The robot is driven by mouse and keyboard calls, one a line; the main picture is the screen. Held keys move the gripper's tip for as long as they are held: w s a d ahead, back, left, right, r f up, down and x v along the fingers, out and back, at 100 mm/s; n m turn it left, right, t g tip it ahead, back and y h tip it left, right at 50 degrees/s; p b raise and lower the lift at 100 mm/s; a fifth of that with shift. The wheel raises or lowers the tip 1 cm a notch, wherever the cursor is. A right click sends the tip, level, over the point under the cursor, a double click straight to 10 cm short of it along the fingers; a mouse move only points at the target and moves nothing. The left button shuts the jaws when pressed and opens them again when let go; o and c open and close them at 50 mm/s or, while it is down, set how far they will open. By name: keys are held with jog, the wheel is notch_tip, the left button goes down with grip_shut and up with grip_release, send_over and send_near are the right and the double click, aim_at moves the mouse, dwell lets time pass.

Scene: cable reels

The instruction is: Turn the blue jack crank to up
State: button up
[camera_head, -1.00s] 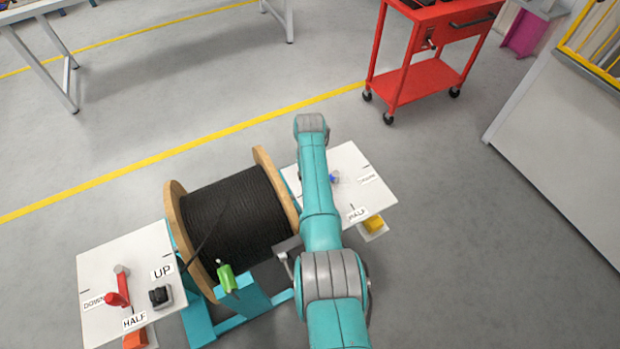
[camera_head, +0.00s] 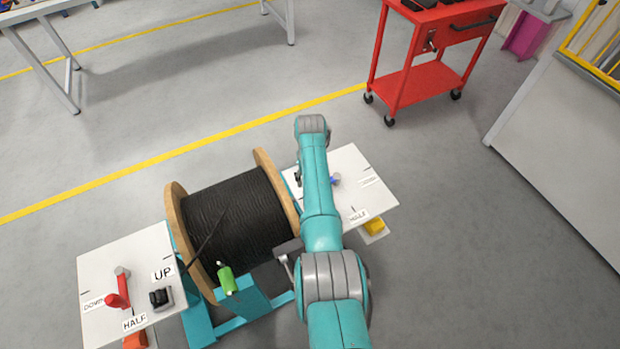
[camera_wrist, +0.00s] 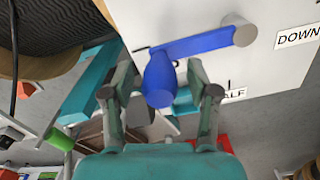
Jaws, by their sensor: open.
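The blue jack crank (camera_wrist: 198,45) is on a white panel. In the wrist view its arm runs from a grey hub at upper right to a blue handle (camera_wrist: 159,80) at lower left. My gripper (camera_wrist: 160,92) is open, with one finger on each side of the handle's lower end; I cannot tell whether either finger touches it. In the head view only a small blue part (camera_head: 335,179) shows beside my arm, and my gripper is hidden. The white panel (camera_head: 350,165) carries a HALF label; a DOWN label (camera_wrist: 298,36) shows in the wrist view.
A cable reel (camera_head: 235,215) on a teal stand is left of my arm. A second white panel (camera_head: 105,262) with a red crank (camera_head: 119,290) is farther left. A green handle (camera_head: 226,279) is in front of the reel. A red cart (camera_head: 430,80) stands behind.

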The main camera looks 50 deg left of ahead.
notch_tip(320, 180, up, 12)
jog(key=shift+f, duration=0.1)
dwell(0.4)
dwell(0.5)
